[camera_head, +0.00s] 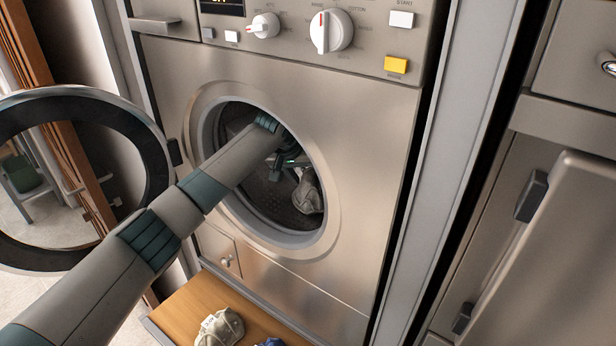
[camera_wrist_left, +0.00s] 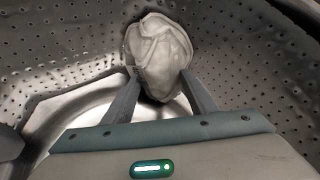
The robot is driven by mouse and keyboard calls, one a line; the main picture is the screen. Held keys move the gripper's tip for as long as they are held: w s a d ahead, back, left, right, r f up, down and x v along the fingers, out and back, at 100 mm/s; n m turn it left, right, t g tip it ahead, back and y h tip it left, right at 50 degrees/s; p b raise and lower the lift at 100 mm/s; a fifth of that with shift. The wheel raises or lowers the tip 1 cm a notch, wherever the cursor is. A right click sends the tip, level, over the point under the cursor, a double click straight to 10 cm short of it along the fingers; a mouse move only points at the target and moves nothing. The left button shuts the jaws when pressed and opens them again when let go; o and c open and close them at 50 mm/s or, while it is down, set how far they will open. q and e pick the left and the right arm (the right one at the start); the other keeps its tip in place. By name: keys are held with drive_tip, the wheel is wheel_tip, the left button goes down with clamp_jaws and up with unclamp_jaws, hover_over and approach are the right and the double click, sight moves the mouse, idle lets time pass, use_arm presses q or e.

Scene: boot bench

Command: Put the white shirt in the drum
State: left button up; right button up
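The white shirt (camera_head: 307,193) is a crumpled, greyish-white bundle inside the drum (camera_head: 262,192) of the washing machine. My left arm reaches in through the round opening, and my left gripper (camera_head: 298,167) is inside the drum, partly hidden in shadow. In the left wrist view the shirt (camera_wrist_left: 158,50) sits at the fingertips of the left gripper (camera_wrist_left: 160,82), with one finger against each side of it. The perforated drum wall (camera_wrist_left: 62,50) surrounds it. My right gripper is in neither view.
The round door (camera_head: 20,106) stands open at the left, beside my arm. A wooden bench (camera_head: 190,305) below the opening holds a beige cloth bundle (camera_head: 220,328) and a dark blue item (camera_head: 270,342) at the picture's bottom edge. A metal cabinet (camera_head: 540,220) stands at the right.

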use_arm(q)
drive_tip(key=shift+r, duration=0.1)
drive_tip(key=shift+s+a+r+b, duration=0.1)
drive_tip(key=shift+s+r+b, duration=0.05)
drive_tip(key=shift+r+b, duration=0.2)
drive_tip(key=shift+b+v, duration=0.4)
drive_tip(key=shift+v, duration=0.7)
drive_tip(key=shift+s+a+b, duration=0.9)
drive_tip(key=shift+s+a, duration=0.25)
drive_tip(key=shift+s, duration=0.5)
drive_tip(key=shift+s+a+b, duration=0.9)
drive_tip(key=shift+s+a, duration=0.25)
drive_tip(key=shift+s, duration=0.5)
drive_tip(key=shift+s+a+b, duration=0.9)
drive_tip(key=shift+s+a, duration=0.2)
drive_tip(key=shift+s, duration=0.55)
